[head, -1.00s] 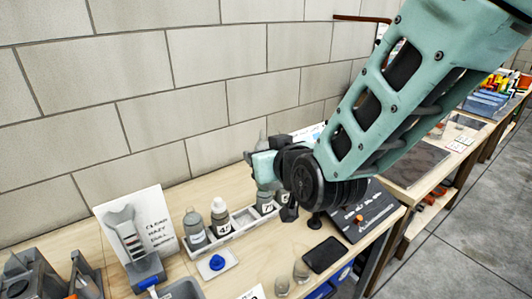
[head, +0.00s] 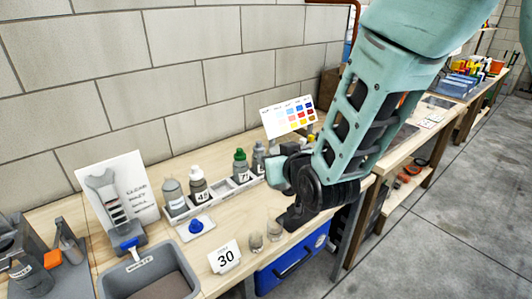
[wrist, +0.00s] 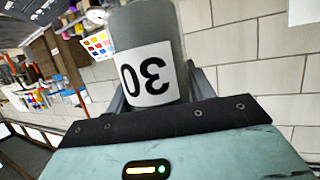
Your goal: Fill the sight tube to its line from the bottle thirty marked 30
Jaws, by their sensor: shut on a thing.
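My gripper (wrist: 155,92) is shut on a grey bottle (wrist: 148,28) with a white label reading 30, upside down in the wrist view. In the head view my gripper (head: 279,170) is at the right end of the bottle rack, and the held bottle is mostly hidden behind it. A grey stand with a tapered vessel (head: 68,243) is at the left. I cannot make out a fill line on any vessel.
A white rack (head: 212,202) holds several bottles, with an empty slot between bottle 45 (head: 199,187) and bottle 75 (head: 241,167). A blue stopper (head: 196,226) sits on a white pad. A grey waste tray (head: 150,278) is at front left. A color chart (head: 288,117) stands behind.

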